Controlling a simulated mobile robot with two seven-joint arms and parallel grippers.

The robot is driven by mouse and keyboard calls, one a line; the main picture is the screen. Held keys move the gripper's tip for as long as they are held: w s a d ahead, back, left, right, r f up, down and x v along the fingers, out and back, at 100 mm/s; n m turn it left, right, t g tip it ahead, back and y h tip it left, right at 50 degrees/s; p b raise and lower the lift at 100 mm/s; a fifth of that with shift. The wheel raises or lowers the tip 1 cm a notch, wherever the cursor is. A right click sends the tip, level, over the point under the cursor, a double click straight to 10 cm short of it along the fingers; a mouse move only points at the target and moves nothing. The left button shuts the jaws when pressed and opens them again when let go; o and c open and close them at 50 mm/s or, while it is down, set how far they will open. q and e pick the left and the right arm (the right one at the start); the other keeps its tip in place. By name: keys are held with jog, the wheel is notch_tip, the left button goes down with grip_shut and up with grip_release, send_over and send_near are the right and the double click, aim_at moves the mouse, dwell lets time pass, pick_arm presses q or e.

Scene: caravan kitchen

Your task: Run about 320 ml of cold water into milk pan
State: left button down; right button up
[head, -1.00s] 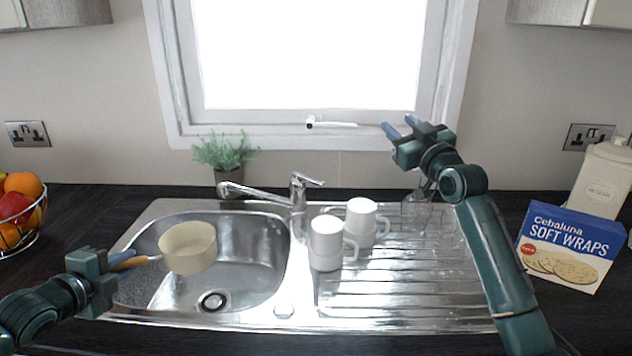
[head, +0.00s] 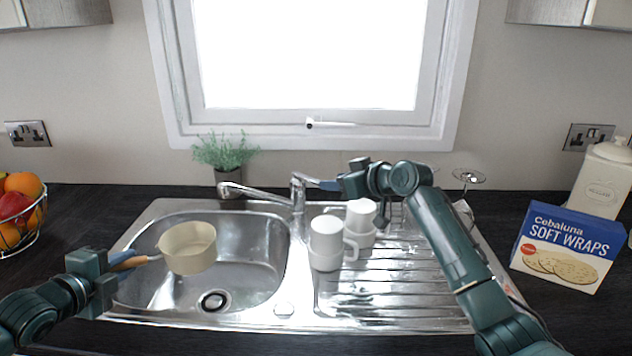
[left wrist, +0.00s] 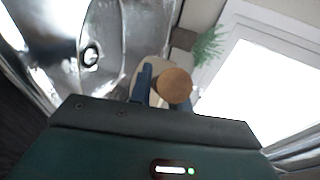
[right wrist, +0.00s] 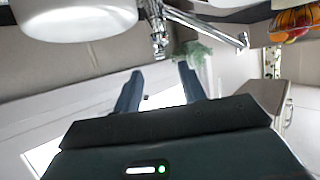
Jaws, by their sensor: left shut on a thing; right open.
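The cream milk pan (head: 187,250) is held over the left part of the sink basin (head: 245,270). My left gripper (head: 122,261) is shut on its wooden handle (left wrist: 174,86). The chrome tap (head: 298,190) stands behind the basin, its spout (head: 235,188) reaching left, with the spout end behind and to the right of the pan. No water shows at the spout. My right gripper (head: 328,185) is open, its fingers beside the tap's lever on the right; whether they touch it I cannot tell. The tap also shows in the right wrist view (right wrist: 160,35), beyond the open fingers.
White mugs (head: 326,243) stand on the drainer (head: 400,290) just right of the basin, below my right gripper. A wine glass (head: 467,178) stands behind my right arm. A potted plant (head: 225,152), a fruit bowl (head: 20,212) and a wraps box (head: 568,247) stand around the sink.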

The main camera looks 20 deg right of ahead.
aim_at(308, 178)
jog(key=shift+x, duration=2.55)
grip_shut()
